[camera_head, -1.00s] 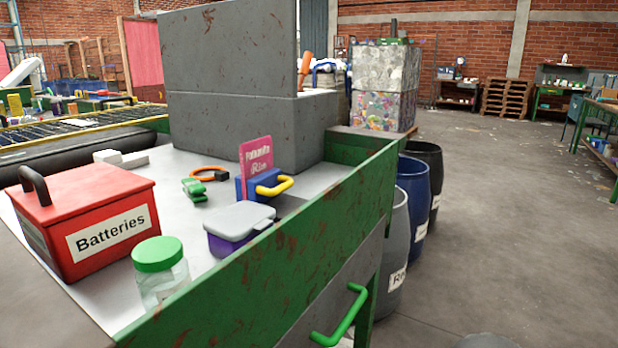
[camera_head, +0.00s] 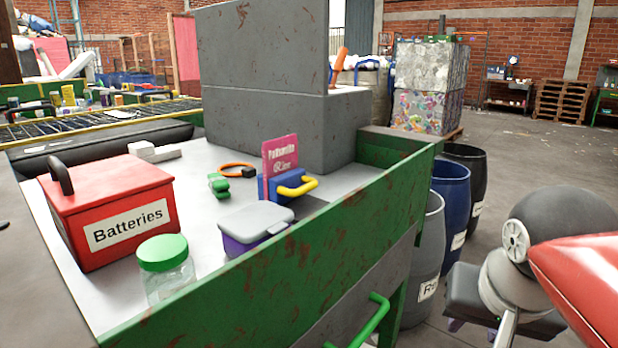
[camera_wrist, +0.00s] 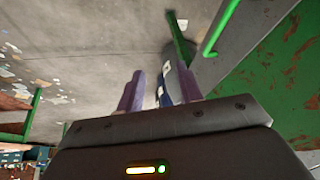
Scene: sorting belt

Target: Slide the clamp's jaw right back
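The clamp (camera_head: 282,187) looks like a blue block with a yellow handle (camera_head: 297,186). It stands on the light bench top, close behind the green side wall. A pink printed card (camera_head: 281,152) stands upright at the block's far-left side; whether it is gripped there I cannot tell. The exact jaw position is unclear. My gripper (camera_wrist: 158,85) shows two purple fingers, apart, with nothing held between them. In the head view my arm is at the lower right, outside the bench wall and well away from the clamp.
A lidded grey-and-purple box (camera_head: 255,226), green clip-like piece (camera_head: 218,186), orange-and-black loop (camera_head: 237,170), glass jar (camera_head: 167,272) and red Batteries box (camera_head: 110,207) share the bench. The green wall (camera_head: 300,270) stands between arm and clamp. Barrels (camera_head: 449,192) line its right side.

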